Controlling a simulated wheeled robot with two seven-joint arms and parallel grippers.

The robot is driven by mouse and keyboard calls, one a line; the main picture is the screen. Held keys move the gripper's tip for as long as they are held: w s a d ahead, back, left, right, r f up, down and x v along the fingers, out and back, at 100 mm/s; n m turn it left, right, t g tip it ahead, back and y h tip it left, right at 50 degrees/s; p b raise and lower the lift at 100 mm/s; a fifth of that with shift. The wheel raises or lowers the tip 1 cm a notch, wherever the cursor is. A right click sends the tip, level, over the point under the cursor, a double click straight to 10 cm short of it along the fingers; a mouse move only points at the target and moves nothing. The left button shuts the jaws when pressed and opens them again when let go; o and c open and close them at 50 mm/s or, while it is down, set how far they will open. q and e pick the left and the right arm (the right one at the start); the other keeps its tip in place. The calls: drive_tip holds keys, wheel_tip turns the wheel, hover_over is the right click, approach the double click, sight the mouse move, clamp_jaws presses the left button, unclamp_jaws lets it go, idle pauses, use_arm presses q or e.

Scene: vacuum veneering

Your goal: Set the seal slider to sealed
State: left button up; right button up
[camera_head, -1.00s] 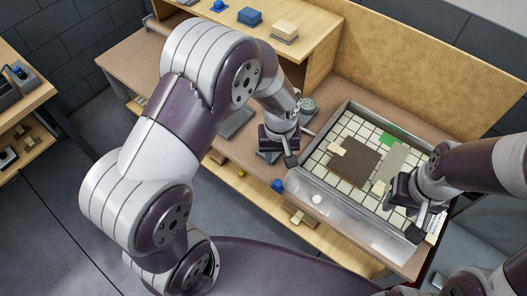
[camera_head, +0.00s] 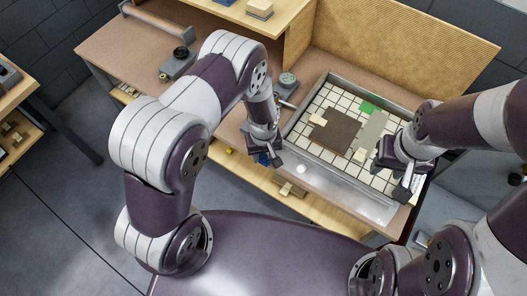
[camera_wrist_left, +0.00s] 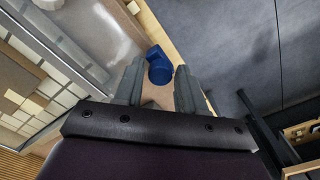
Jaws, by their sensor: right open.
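A blue piece (camera_head: 263,159) with a rounded end sits at the bench's front edge, left of the tray; I cannot be sure it is the seal slider. My left gripper (camera_head: 267,154) is above it and partly hides it. In the left wrist view the blue piece (camera_wrist_left: 158,66) shows between and beyond the spread fingers of this gripper (camera_wrist_left: 158,85), which is open and empty. Whether they touch it is unclear. My right gripper (camera_head: 402,188) is open over the right side of the metal-rimmed tray (camera_head: 345,196).
The tray has a white gridded bed with a brown panel (camera_head: 334,131), a grey strip (camera_head: 374,130), a green patch (camera_head: 367,107) and small light blocks.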

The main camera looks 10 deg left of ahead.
use_arm(q)
drive_tip(key=shift+w+a+f, duration=0.1)
drive_tip(key=shift+w+a, duration=0.05)
drive_tip(key=shift+c, duration=0.4)
clamp_jaws()
drive_tip(key=d, duration=0.1)
drive_tip(key=s+d, duration=0.1)
drive_tip(key=d, duration=0.2)
drive_tip(key=shift+s+d, duration=0.25)
drive_tip(key=shift+d, duration=0.05)
drive_tip(key=shift+o, duration=0.4)
unclamp_jaws()
drive_tip(key=shift+s+a, duration=0.1)
drive_tip(key=shift+r, duration=0.2)
wheel_tip(320, 180, up, 12)
drive_tip(key=b, duration=0.3)
drive_tip(key=shift+r, duration=0.25)
